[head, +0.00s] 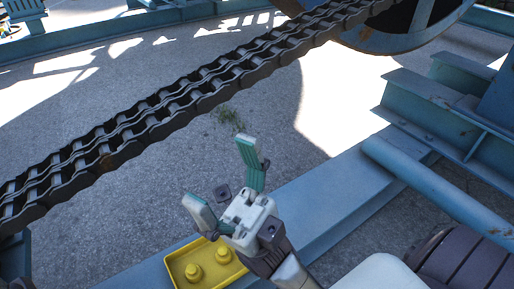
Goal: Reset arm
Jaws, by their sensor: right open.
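My right gripper (222,178) is in the lower middle of the head view, white with teal finger pads. Its two fingers are spread apart with nothing between them. It hangs above a blue steel beam and partly covers a yellow box with round yellow knobs (206,267). I cannot tell whether the gripper touches the box. My left gripper does not show.
A heavy dark chain (150,122) runs diagonally from lower left to a large blue reel wheel (405,30) at the top. Blue steel beams (335,195) lie at the right and bottom. Open grey ground (130,215) shows below the chain.

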